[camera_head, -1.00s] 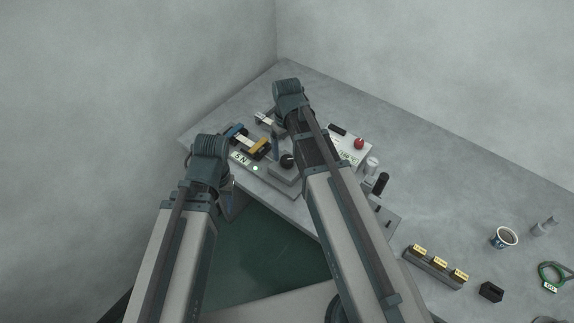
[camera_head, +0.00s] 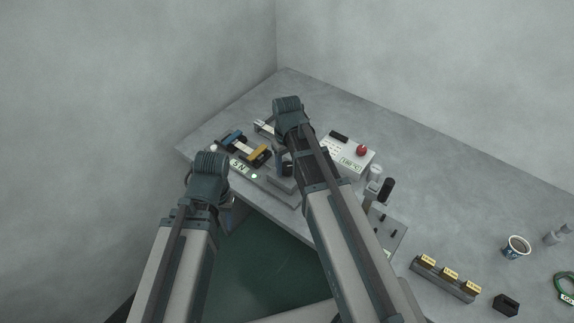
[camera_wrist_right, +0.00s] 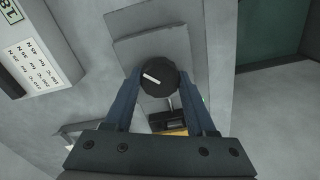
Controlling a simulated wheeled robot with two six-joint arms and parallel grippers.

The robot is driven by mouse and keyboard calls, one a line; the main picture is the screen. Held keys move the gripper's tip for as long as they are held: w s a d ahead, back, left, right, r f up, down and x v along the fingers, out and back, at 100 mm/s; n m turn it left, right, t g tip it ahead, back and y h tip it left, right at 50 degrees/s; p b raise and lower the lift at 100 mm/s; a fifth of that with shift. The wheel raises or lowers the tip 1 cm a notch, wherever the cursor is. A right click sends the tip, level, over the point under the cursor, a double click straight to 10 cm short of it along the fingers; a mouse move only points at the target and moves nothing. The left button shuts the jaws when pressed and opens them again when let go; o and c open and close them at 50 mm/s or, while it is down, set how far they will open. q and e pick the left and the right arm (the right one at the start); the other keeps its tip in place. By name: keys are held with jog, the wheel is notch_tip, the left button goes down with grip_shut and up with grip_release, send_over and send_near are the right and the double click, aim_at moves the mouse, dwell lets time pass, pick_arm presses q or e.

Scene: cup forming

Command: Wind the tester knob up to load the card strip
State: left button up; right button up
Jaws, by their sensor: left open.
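The tester (camera_head: 273,186) stands near the table's corner edge, with a blue jaw (camera_head: 233,137), a yellow jaw (camera_head: 259,155) and a display (camera_head: 239,166) that seems to read "5 N". A pale strip (camera_head: 246,145) lies between the jaws. The black tester knob (camera_wrist_right: 158,84) has a white line pointing toward the upper left in the right wrist view. My right gripper (camera_wrist_right: 160,72) has one finger at each side of the knob, seemingly touching it. In the head view the knob is partly hidden. My left gripper (camera_head: 229,208) is open, mostly hidden behind its wrist, off the table's front edge.
A white box with a red button (camera_head: 361,150) stands right of the tester. Beside it are small cylinders (camera_head: 386,188) and a grey plate (camera_head: 390,232). A rack of yellow-labelled blocks (camera_head: 447,278), a black block (camera_head: 506,304) and a mug (camera_head: 517,246) stand further right. The back right is clear.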

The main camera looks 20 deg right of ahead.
grip_shut()
jog(key=shift+m, duration=2.8)
jog(key=o, duration=0.8)
grip_release()
jog(key=shift+o, duration=0.2)
jog(key=shift+r, duration=0.2)
